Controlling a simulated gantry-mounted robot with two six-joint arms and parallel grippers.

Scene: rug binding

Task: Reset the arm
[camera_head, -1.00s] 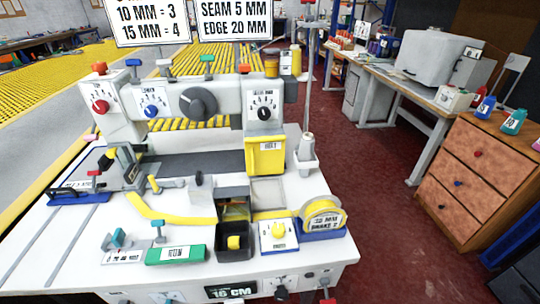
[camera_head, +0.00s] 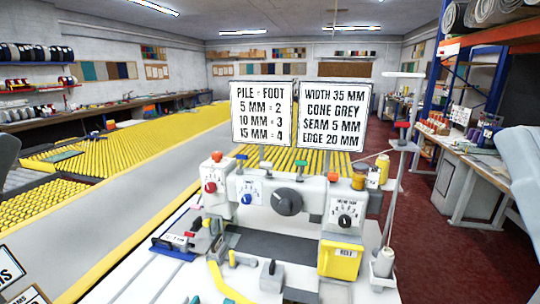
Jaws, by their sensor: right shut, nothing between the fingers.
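My right gripper (camera_head: 520,155) and arm show as a pale blue-grey form at the right edge, close to the camera and partly cut off. It is shut with nothing in it, and it is well apart from the machine. My left gripper is not in view. The white binding machine (camera_head: 255,200) stands at the lower middle, with red, blue, dark grey and black dials on its front. A yellow box (camera_head: 340,260) sits on its right side. The front of the machine's table is cut off by the lower edge.
Two signs (camera_head: 261,113) with printed settings stand above the machine. A thread stand (camera_head: 397,190) with a cone rises at its right. Yellow ribbed matting (camera_head: 130,145) lies at the left. A workbench (camera_head: 480,170) and blue shelving stand at the right over red floor.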

